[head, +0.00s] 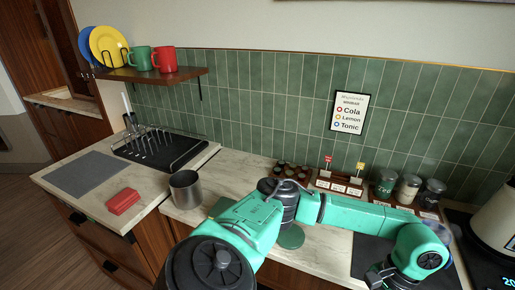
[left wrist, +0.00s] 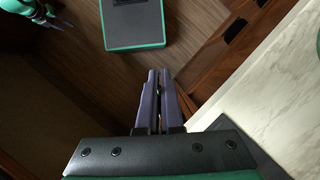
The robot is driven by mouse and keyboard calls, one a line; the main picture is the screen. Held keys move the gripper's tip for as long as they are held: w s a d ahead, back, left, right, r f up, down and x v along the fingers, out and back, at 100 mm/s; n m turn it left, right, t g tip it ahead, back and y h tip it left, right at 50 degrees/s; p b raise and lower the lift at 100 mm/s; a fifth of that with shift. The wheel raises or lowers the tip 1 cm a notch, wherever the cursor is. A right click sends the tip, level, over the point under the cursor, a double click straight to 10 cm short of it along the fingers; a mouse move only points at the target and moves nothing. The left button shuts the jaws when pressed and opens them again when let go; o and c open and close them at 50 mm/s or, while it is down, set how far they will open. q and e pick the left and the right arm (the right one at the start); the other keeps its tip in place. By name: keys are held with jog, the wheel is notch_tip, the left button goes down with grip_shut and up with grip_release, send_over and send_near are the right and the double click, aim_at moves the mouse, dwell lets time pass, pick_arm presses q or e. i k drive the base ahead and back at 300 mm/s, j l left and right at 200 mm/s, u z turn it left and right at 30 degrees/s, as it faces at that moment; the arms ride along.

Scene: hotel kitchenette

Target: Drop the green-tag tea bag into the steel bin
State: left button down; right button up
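The steel bin (head: 185,189) stands upright on the counter, left of my left arm. A wooden rack (head: 339,184) with white labels stands by the tiled wall; a red tag (head: 328,160) and a yellow tag (head: 360,167) stick up from it. I see no green-tag tea bag in either view. My left arm crosses the counter, and its gripper (head: 377,276) is near the front edge by a dark mat. In the left wrist view its fingers (left wrist: 158,74) lie close together, with nothing held. Another gripper (left wrist: 45,15), apparently my right, shows small at the top left.
A red block (head: 123,201), grey mat (head: 84,173) and dish rack (head: 160,147) lie left of the bin. A green disc (head: 291,237) and dark mat (head: 366,256) are on the counter. Canisters (head: 408,188) and a kettle (head: 496,225) stand right.

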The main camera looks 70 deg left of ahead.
aim_at(182, 202)
jog(key=u, duration=0.45)
jog(key=i+l+u, duration=0.1)
jog(key=u, duration=0.35)
jog(key=i+u, duration=0.1)
jog(key=u, duration=0.35)
jog(key=l+u, duration=0.15)
jog(key=u, duration=0.35)
jog(key=l+u, duration=0.1)
jog(key=u, duration=0.35)
jog(key=l+u, duration=0.1)
jog(key=u, duration=0.35)
jog(key=l+u, duration=0.15)
jog(key=u, duration=0.3)
